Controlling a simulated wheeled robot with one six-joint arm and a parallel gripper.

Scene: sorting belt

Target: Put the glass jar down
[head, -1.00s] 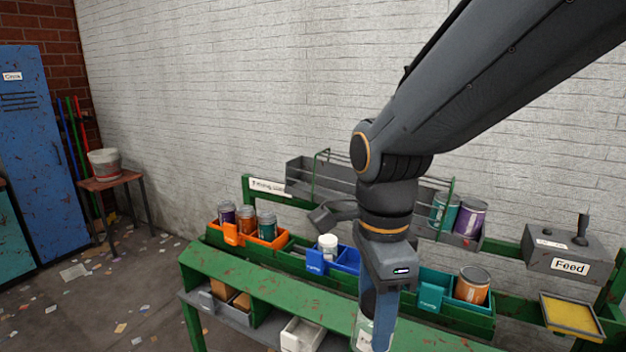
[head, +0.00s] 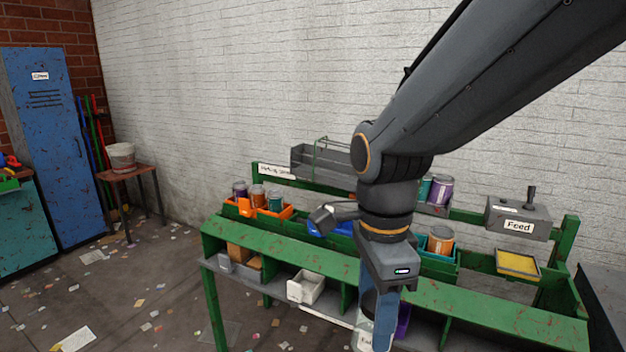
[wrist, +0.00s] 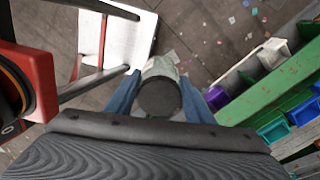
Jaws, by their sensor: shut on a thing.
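My gripper (wrist: 162,92) is shut on the glass jar, one finger on each side of it. In the wrist view the glass jar (wrist: 160,68) shows a dark round lid toward the camera and a pale greenish body beyond it. In the head view the bottom of the jar (head: 364,341) shows at the lower picture edge with part of a label. The jar hangs in front of the green bench, above the floor. Most of the jar is hidden by my gripper in the head view.
The green bench (head: 300,256) holds an orange bin (head: 288,212) with several jars, a blue bin (head: 318,229), and a teal bin with an orange jar (head: 440,240). A white bin (head: 306,287) sits on the lower shelf. In the wrist view a red frame part (wrist: 35,75) is close at left.

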